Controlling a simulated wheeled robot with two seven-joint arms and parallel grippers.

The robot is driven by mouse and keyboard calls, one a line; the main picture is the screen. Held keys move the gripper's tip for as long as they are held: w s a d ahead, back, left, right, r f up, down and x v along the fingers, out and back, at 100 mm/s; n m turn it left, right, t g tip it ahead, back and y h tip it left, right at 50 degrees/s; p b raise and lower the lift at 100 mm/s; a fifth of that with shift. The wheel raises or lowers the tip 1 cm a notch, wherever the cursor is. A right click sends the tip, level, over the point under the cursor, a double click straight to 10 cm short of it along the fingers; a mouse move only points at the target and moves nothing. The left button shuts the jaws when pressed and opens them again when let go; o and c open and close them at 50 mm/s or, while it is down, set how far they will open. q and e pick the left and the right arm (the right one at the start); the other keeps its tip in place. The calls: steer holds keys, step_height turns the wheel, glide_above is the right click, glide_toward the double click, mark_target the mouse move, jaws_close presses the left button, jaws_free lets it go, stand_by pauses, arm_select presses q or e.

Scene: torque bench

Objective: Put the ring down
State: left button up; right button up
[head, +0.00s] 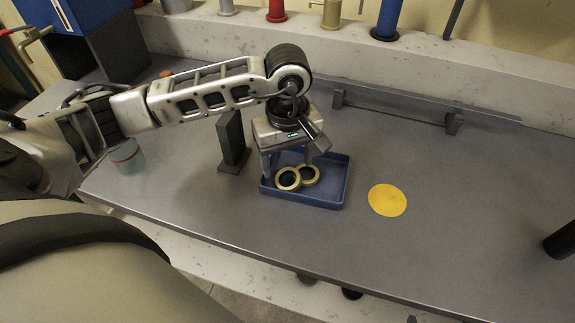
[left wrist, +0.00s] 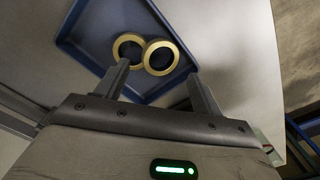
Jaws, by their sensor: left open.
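Two brass-coloured rings lie in a shallow blue tray (head: 328,203) on the bench. The left ring (head: 288,189) and the right ring (head: 318,177) overlap at their edges. My left gripper (head: 287,164) is over the tray, pointing down, with its jaws apart. In the left wrist view the fingertips stand on either side of the near edge of the rings, with nothing clasped between them. The left ring (left wrist: 114,48) and right ring (left wrist: 178,57) show there against the tray floor. My right gripper is not seen.
A flat yellow disc (head: 387,200) lies right of the tray with clear bench around it. A dark upright block (head: 232,140) stands left of the tray. A low rail (head: 395,112) runs behind. A dark cylinder (head: 562,241) is at the right edge. A glass jar (head: 127,157) stands far left.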

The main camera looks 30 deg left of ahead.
arm_select(q)
step_height(320, 180, up, 10)
steer(key=shift+f+b, duration=0.15)
steer(key=shift+b, duration=0.3)
